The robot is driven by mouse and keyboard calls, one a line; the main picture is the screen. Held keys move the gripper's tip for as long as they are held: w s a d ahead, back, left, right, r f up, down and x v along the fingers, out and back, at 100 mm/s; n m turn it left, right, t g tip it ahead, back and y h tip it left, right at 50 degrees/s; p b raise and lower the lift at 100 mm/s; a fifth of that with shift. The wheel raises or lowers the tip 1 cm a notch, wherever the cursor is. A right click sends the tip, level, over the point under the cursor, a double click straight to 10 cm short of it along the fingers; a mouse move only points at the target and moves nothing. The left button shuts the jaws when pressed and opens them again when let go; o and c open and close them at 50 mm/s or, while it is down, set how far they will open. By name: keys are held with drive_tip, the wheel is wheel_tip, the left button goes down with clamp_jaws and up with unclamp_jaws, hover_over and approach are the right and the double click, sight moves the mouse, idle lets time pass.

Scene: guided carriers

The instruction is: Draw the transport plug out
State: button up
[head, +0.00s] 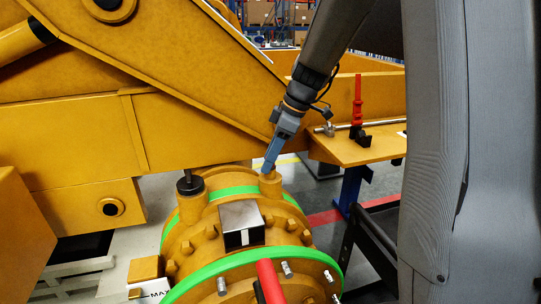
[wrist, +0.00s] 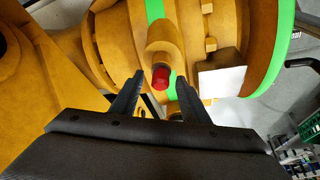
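The transport plug is a small red cap (wrist: 160,76) on a yellow cylindrical boss (wrist: 164,40) in the wrist view. In the head view the same boss (head: 270,185) rises from the top of the yellow round housing (head: 190,238), and the plug itself is hidden by the fingers. My gripper (wrist: 159,84) is open, with one finger on each side of the plug and visible gaps between. In the head view my gripper (head: 269,167) points down at the boss, its tips close to the boss top. Whether the tips reach past the plug's top is unclear.
A black-topped fitting (head: 190,184) stands on the housing left of the boss. A silver-and-black box (head: 242,224) sits in front. A red handle (head: 270,282) is nearer. Yellow beams (head: 200,130) rise behind, and a yellow shelf (head: 360,148) holds a red-handled tool (head: 357,105).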

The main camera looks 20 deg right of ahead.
clamp_jaws()
drive_tip(key=shift+r, duration=0.1)
drive_tip(key=shift+r, duration=0.15)
drive_tip(key=shift+r+p, duration=0.65)
drive_tip(key=shift+r, duration=0.65)
drive_tip(key=shift+r, duration=0.2)
drive_tip(key=shift+r, duration=0.25)
drive_tip(key=shift+r+p, duration=0.65)
drive_tip(key=shift+r, duration=1.35)
